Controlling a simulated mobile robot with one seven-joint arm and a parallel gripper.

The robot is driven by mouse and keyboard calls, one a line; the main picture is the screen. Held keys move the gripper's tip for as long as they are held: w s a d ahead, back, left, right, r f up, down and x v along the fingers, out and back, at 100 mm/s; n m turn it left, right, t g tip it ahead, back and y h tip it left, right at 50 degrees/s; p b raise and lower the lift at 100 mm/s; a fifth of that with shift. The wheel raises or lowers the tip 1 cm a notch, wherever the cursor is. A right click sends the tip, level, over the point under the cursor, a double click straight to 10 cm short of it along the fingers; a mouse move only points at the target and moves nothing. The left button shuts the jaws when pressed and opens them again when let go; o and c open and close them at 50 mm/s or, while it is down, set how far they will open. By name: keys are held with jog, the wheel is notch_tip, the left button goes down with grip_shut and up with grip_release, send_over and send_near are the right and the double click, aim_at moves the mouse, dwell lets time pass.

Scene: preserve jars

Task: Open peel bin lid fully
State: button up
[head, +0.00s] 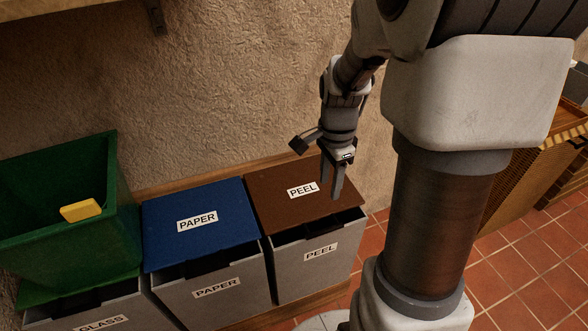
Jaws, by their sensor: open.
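The peel bin (310,275) is a grey box with a PEEL label, at the right end of a row of bins. Its flat brown lid (275,205) also bears a PEEL label and lies down across the top. A dark gap shows under the lid's front edge, with a dark tab or notch at the middle. My gripper (333,192) points down in front of the lid's right part in the picture, fingers apart and holding nothing visible. Whether the fingertips touch the lid cannot be told.
The paper bin (215,298) with its blue lid (190,240) down stands directly left. Further left, a green open container (128,215) with a yellow block (81,210) is above the glass bin (120,312). A rough wall (230,90) rises behind. Tiled floor (505,270) lies right.

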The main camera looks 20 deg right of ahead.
aim_at(323, 230)
jog(key=f+b, duration=0.2)
jog(key=f, duration=0.4)
jog(key=f+b, duration=0.2)
jog(key=f, duration=0.4)
jog(key=f+b, duration=0.2)
jog(key=f, duration=0.4)
jog(key=shift+w+d+f, duration=0.15)
jog(key=shift+w, duration=0.15)
grip_shut()
dwell(0.7)
